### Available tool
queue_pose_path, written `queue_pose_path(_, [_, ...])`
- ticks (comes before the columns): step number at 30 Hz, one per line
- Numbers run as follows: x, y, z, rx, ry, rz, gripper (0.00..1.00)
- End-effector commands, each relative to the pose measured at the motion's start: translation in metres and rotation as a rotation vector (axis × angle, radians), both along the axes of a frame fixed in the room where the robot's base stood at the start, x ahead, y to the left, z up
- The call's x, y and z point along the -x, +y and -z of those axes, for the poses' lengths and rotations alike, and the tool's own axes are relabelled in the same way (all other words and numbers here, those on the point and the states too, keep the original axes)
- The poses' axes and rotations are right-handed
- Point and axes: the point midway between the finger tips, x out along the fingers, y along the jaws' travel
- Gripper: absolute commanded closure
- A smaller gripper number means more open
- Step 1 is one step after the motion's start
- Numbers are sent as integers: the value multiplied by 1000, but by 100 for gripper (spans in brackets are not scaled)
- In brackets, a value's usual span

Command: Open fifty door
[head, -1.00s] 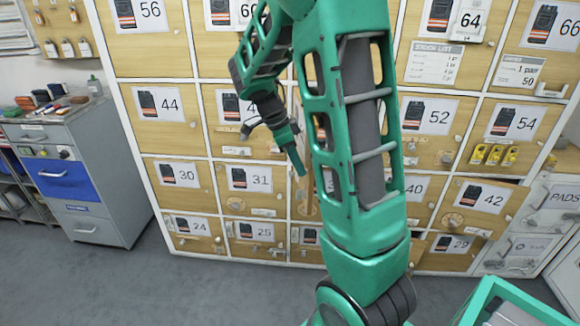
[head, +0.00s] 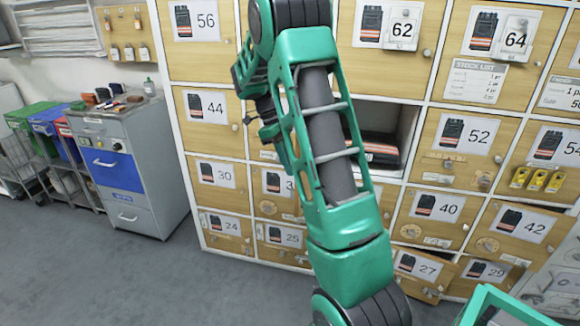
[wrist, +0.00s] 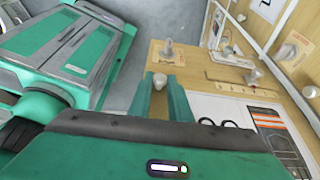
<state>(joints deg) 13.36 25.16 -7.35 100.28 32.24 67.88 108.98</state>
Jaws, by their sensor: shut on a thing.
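In the head view an open compartment (head: 405,125) shows between my arm and the door marked 52 (head: 464,132). Dark folded clothing with orange and pale stripes (head: 380,150) lies in it. Its door and my gripper are hidden behind my arm there. In the wrist view a wooden door panel (wrist: 205,90) with a picture card (wrist: 235,112) stands swung out, its edge against the grey floor. My gripper (wrist: 163,84) has its fingers closed around a pale round knob (wrist: 160,80) on this panel. No number reads on the card; I take it as the fifty door from its place.
Other numbered doors surround it: 62 (head: 401,30) above and 40 (head: 437,208) below right. Door 27 (head: 420,275) hangs ajar low down. A grey drawer cabinet (head: 150,195) stands left, with open grey floor (head: 110,265) before it.

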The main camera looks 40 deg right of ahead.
Motion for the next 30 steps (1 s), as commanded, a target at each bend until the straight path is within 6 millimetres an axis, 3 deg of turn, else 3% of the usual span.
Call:
queue_pose_path(9, [-1,-4,-2,6,-7,4,100])
queue_pose_path(10, [-1,-4,-2,6,-7,4,78])
queue_pose_path(12, [0,-4,-2,5,-5,4,64])
queue_pose_path(23, [-1,-2,-4,3,-3,2,64])
queue_pose_path(30, [-16,4,-34,4,-5,1,64])
